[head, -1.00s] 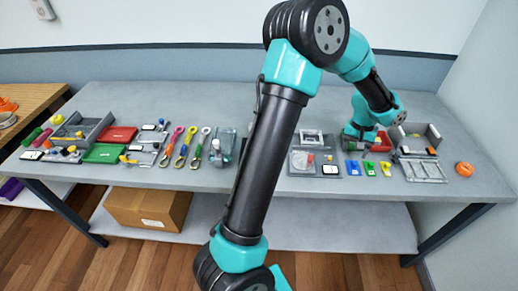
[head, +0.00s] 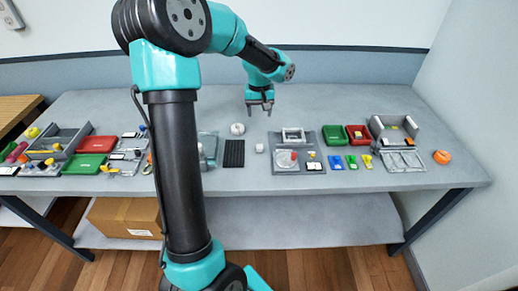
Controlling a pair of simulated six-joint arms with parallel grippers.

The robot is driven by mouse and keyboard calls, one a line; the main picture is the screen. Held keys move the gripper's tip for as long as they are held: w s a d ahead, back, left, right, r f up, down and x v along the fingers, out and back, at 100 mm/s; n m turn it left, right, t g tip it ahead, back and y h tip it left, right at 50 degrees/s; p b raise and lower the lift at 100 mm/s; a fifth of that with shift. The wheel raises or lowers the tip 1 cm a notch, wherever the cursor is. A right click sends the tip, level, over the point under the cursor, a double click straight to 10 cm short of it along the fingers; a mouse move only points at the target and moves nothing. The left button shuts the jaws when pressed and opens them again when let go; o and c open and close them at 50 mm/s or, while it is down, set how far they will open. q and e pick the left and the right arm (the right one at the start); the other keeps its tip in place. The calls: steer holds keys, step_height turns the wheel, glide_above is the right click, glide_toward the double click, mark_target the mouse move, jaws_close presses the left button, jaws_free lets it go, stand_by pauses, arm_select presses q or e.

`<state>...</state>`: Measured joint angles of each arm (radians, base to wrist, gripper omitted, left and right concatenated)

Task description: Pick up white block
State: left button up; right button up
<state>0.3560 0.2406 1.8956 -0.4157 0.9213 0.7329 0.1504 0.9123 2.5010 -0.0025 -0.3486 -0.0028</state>
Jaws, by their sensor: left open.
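A small white block (head: 259,148) sits on the grey table, between a black ribbed mat and a grey tray of parts. My left gripper (head: 260,111) is open and empty, pointing down. In the picture it is behind and above the white block, apart from it. A round white item (head: 237,129) lies to the left of the gripper. My right gripper is out of view.
The black mat (head: 234,154) is left of the block. My arm hides part of the table's left middle. The back of the table is clear.

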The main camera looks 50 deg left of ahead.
arm_select(q)
glide_above(260, 146)
steer(key=f, duration=1)
steer(key=shift+w+a+f, duration=0.15)
steer(key=shift+a+f, duration=0.15)
steer(key=shift+f, duration=0.1)
steer(key=shift+f, duration=0.1)
steer(key=shift+d+f, duration=0.2)
steer(key=shift+f, duration=2.3)
steer(key=shift+c, duration=0.3)
steer(key=c, duration=0.9)
